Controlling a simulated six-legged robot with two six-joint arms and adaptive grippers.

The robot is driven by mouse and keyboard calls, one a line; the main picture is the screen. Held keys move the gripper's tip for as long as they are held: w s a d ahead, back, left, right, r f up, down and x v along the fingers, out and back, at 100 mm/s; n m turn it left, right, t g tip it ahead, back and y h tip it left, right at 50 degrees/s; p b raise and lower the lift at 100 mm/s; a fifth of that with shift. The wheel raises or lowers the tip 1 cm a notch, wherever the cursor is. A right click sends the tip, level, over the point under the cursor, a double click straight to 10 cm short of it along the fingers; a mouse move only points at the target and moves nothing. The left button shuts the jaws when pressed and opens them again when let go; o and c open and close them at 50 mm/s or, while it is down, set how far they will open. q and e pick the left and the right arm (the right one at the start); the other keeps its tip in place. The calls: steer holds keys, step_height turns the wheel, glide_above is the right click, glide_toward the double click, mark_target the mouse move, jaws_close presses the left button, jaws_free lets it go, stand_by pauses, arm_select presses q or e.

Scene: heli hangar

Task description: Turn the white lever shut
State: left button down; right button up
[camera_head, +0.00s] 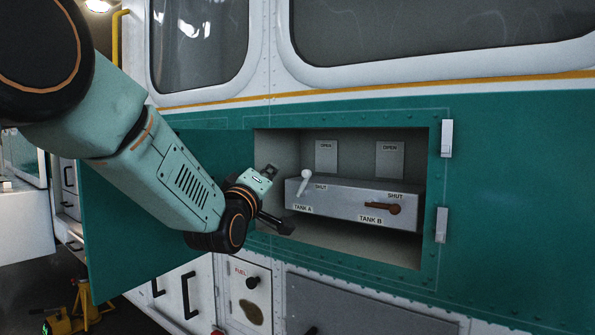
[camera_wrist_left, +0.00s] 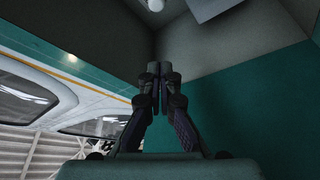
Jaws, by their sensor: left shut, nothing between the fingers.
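The white lever (camera_head: 304,183) is on the left of a grey valve box (camera_head: 345,193), above the label TANK A. It stands nearly upright, tilted a little right, with its round knob at the top. A SHUT label is to its right and an OPEN plate (camera_head: 326,153) is higher behind. My left gripper (camera_head: 286,226) is shut and empty, below and left of the lever, apart from it, at the recess's lower left edge. In the left wrist view its fingers (camera_wrist_left: 155,78) are together; a pale round knob (camera_wrist_left: 155,5), likely the lever's, shows at the top edge.
A brown lever (camera_head: 382,208) lies nearly level above TANK B, right of the white one. The box sits in a recess with a rim around it. An open green door (camera_head: 125,240) hangs at the left, behind my left arm. White latches (camera_head: 447,138) edge the right side.

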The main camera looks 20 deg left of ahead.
arm_select(q)
step_height(320, 180, up, 2)
steer(key=p, duration=0.3)
glide_above(302, 184)
steer(key=s+a, duration=0.2)
steer(key=a, duration=0.2)
steer(key=d+f, duration=0.1)
steer(key=s+d+f, duration=0.1)
steer(key=d, duration=0.1)
steer(key=shift+s+d, duration=0.1)
steer(key=shift+d, duration=0.1)
steer(key=shift+w+f, duration=0.1)
steer(key=shift+w, duration=0.1)
